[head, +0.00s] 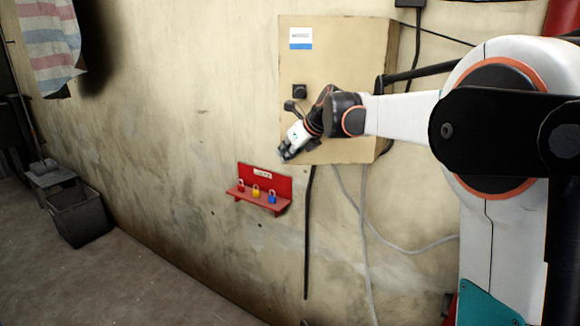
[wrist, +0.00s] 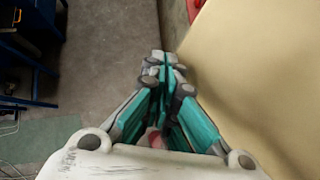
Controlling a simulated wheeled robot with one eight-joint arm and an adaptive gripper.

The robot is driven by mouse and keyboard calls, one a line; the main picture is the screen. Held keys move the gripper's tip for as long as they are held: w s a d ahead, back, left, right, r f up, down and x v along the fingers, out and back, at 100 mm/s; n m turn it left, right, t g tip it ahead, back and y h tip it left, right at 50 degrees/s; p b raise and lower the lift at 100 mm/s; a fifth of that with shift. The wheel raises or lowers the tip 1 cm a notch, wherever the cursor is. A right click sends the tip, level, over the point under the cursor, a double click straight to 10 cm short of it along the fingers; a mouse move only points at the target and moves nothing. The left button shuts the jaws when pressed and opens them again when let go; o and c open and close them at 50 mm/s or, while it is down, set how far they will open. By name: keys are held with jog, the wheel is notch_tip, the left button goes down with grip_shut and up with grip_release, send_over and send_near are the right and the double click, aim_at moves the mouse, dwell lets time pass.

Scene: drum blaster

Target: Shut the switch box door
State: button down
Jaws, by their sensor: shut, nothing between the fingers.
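The cream switch box (head: 345,60) hangs on the wall in the upper middle of the head view. Its broad front carries a white and blue label and a black knob or latch (head: 300,91). The front looks flush with the box; I cannot tell whether a small gap remains at the door's edge. My gripper (head: 286,154) is shut and empty, by the lower left corner of the front. In the wrist view my gripper (wrist: 165,62) points past a plain cream surface (wrist: 265,70) close on its right. I cannot tell whether they touch. My arm hides part of the lower front.
A red wall shelf (head: 262,200) with several small padlocks sits below the box. Cables hang beneath the box. A dark bin (head: 80,215) stands on the floor at left, under a striped cloth (head: 48,40). The floor in the middle is clear.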

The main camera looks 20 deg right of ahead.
jog(key=w+d, duration=0.3)
jog(key=w, duration=0.5)
jog(key=w+d+m+h+p, duration=0.1)
jog(key=w+d, duration=0.2)
jog(key=w, duration=0.5)
jog(key=shift+d+m+t+p, duration=0.3)
